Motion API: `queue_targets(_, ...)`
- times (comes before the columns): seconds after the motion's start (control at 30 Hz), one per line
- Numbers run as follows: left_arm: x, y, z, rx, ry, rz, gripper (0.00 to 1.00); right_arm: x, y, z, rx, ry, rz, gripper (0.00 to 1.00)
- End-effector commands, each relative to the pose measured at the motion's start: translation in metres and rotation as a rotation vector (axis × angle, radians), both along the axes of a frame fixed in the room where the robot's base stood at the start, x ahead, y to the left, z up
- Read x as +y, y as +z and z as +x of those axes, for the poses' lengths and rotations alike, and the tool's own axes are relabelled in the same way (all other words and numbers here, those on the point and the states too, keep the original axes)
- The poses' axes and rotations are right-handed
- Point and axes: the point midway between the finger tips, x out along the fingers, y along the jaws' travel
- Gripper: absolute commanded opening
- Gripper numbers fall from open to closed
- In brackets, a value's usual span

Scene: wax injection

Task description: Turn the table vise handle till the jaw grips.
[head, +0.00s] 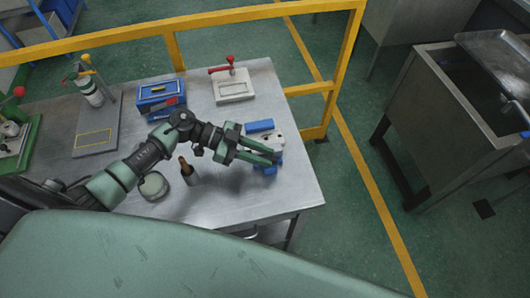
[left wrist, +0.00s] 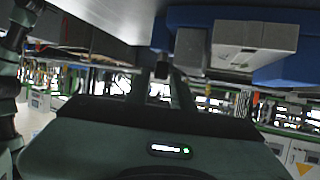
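The table vise (head: 279,140) is a blue and light grey block near the right edge of the steel table. It also shows in the left wrist view (left wrist: 255,45), at the upper right, with blue ends and grey jaw blocks. My left gripper (head: 274,157) is at the vise's near side and hides part of it. Its two green fingers are apart. In the left wrist view the fingers (left wrist: 160,85) stand either side of a small dark piece, which may be the vise handle; I cannot tell whether they touch it. My right gripper is not in view.
On the steel table (head: 235,205) stand a brown-tipped tool (head: 187,171), a round greenish tin (head: 153,186), a blue box (head: 161,100) and a white block with a red lever (head: 234,86). A yellow railing (head: 344,70) runs behind. The table's front right is clear.

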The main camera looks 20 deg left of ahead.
Motion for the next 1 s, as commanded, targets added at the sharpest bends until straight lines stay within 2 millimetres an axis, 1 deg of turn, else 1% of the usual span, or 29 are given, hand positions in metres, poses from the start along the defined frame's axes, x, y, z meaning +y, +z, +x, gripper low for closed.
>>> queue_targets(0.1,-0.006,-0.002,0.001,-0.001,-0.001,-0.001,0.24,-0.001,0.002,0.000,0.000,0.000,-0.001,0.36)
queue_targets(0.33,-0.007,-0.003,0.001,0.000,-0.001,0.001,0.24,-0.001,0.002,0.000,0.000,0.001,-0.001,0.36)
queue_targets(0.37,-0.007,-0.003,0.001,0.000,-0.001,0.001,0.21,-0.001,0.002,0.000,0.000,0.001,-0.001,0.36)
queue_targets(0.4,-0.007,-0.003,0.001,0.000,-0.001,0.001,0.10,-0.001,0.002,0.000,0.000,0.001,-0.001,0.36)
queue_targets(0.43,-0.007,-0.003,0.001,0.000,-0.001,0.001,0.01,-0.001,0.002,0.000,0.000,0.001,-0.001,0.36)
queue_targets(0.47,-0.007,-0.003,0.001,0.000,-0.002,0.001,0.00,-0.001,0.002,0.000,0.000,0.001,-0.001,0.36)
queue_targets(0.77,-0.006,-0.004,0.002,-0.001,-0.019,0.001,0.00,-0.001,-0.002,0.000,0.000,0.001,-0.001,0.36)
queue_targets(0.87,-0.006,-0.005,0.003,-0.001,-0.048,0.002,0.00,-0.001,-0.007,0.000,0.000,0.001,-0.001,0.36)
queue_targets(1.0,-0.005,-0.007,0.005,-0.003,-0.123,0.004,0.00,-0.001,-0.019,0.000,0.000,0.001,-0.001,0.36)
